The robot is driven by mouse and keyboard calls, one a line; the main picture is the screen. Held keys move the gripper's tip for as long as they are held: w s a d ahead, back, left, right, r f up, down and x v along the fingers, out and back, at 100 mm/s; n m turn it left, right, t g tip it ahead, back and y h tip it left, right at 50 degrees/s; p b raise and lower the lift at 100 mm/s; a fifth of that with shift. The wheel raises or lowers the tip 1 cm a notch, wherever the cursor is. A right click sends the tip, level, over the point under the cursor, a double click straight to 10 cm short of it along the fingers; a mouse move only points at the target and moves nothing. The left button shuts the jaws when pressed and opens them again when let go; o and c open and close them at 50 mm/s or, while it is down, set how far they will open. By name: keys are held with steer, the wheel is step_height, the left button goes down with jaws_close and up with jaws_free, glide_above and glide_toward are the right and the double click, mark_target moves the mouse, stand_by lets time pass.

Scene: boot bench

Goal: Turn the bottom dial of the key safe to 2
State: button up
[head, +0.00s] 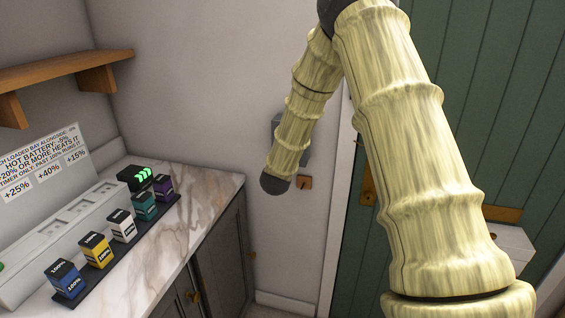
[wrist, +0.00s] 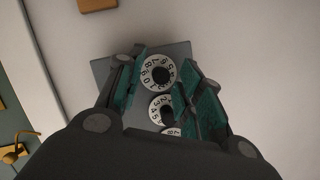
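The key safe (head: 277,124) is a grey box on the wall, mostly hidden by my arm in the head view. In the wrist view its grey face (wrist: 103,70) carries round white dials with black centres. The wrist picture looks upside down, so the dial at its top (wrist: 160,72) appears to be the bottom one. A middle dial (wrist: 155,108) and a partly hidden one (wrist: 171,132) follow. My gripper (wrist: 163,68) is open, its teal fingers on either side of the bottom dial; contact is unclear. I cannot read a set number. The fingers are hidden in the head view.
A wooden block (head: 305,183) is on the wall just below the safe. The green door (head: 460,70) with brass fittings stands right. A marble counter (head: 205,205) with several coloured batteries on a dark strip is at left, under a wooden shelf (head: 75,70).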

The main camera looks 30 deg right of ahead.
steer(key=shift+s+a+r, duration=0.1)
steer(key=v, duration=1.1)
steer(key=shift+s+a, duration=0.2)
steer(key=shift+s, duration=0.05)
steer(key=shift+r, duration=0.15)
steer(key=s+a+f+n+g+y, duration=0.25)
steer(key=s+a+f, duration=0.2)
steer(key=f, duration=0.55)
steer(key=s+a+f+n+g+y, duration=0.1)
steer(key=s+a+f+n+y, duration=0.2)
steer(key=s+f, duration=0.5)
steer(key=s+a+f+n+g+y, duration=0.1)
steer(key=s+a+f+n, duration=0.3)
steer(key=f, duration=0.8)
steer(key=s+a+f+n+g, duration=0.1)
steer(key=s+a+f+g, duration=0.1)
steer(key=s, duration=0.7)
steer(key=s+a+f+n+g+y, duration=0.1)
steer(key=s+a+f, duration=0.3)
steer(key=s, duration=0.5)
steer(key=s+a+f+n+g+y, duration=0.1)
steer(key=s+a+f+g, duration=0.3)
steer(key=s+f, duration=0.3)
steer(key=shift+s, duration=1)
